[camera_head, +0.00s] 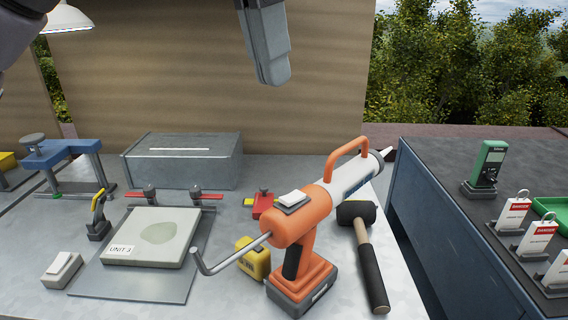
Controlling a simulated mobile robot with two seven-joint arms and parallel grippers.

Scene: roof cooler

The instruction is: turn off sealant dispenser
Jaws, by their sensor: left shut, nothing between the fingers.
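The sealant dispenser (303,226) stands on its dark base on the right part of the grey table. It has an orange body and top handle, a white tube pointing back right, and a bent metal rod at its left. A white rocker switch (292,199) sits on top of the orange body. My left gripper (272,78) hangs from the top of the view, pointing down, with its fingers together. It is well above the table, apart from the dispenser and above and behind its switch. My right gripper is not seen.
A mallet (368,262) lies right of the dispenser, and a yellow tape measure (253,258) sits left of it. A flat panel (153,237), another white switch (62,269) and a grey box (183,160) are further left. A dark cabinet (440,225) stands right, across a gap.

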